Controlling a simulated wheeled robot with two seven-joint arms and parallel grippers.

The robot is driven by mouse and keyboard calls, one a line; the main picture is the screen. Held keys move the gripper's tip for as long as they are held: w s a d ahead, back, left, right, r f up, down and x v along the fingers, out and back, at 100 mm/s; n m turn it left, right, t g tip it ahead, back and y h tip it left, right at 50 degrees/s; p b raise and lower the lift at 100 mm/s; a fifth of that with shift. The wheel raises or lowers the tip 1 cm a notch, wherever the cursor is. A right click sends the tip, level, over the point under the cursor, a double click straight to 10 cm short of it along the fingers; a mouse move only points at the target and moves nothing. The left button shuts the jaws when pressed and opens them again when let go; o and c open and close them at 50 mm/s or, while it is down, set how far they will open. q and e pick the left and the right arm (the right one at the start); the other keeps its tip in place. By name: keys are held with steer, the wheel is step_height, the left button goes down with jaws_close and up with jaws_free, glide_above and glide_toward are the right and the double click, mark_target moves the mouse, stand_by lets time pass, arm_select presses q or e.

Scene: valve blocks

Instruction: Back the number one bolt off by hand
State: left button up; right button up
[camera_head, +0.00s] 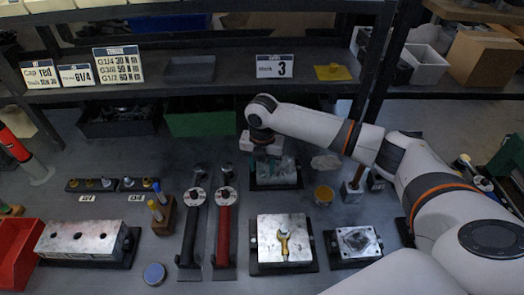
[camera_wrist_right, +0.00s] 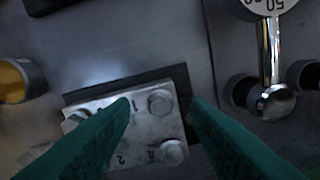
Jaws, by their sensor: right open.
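A metal valve block (camera_head: 286,174) sits on a dark plate at the back middle of the bench, partly hidden under my right gripper (camera_head: 266,150). In the right wrist view the block (camera_wrist_right: 118,130) shows bolt heads and the marks 1 and 2. The number one bolt (camera_wrist_right: 161,102) is a hex head by the mark 1, near the block's corner. My right gripper (camera_wrist_right: 159,103) is open, its two green fingers to either side of that bolt in the picture. Contact cannot be told. Another bolt (camera_wrist_right: 173,152) lies below it. My left gripper is not in view.
Two torque wrenches, one black-handled (camera_head: 193,228) and one red-handled (camera_head: 223,230), lie left of the block. A yellow-topped pot (camera_head: 323,195) stands to the right. The shelf (camera_head: 200,88) runs behind.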

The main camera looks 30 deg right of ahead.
steer(key=shift+f, duration=0.85)
steer(key=shift+c, duration=0.2)
jaws_close()
steer(key=n, duration=0.6)
steer(key=shift+d, duration=0.1)
steer(key=n, duration=0.5)
steer(key=shift+d+n, duration=0.1)
steer(key=shift+n, duration=0.2)
steer(key=shift+c, duration=1.2)
jaws_free()
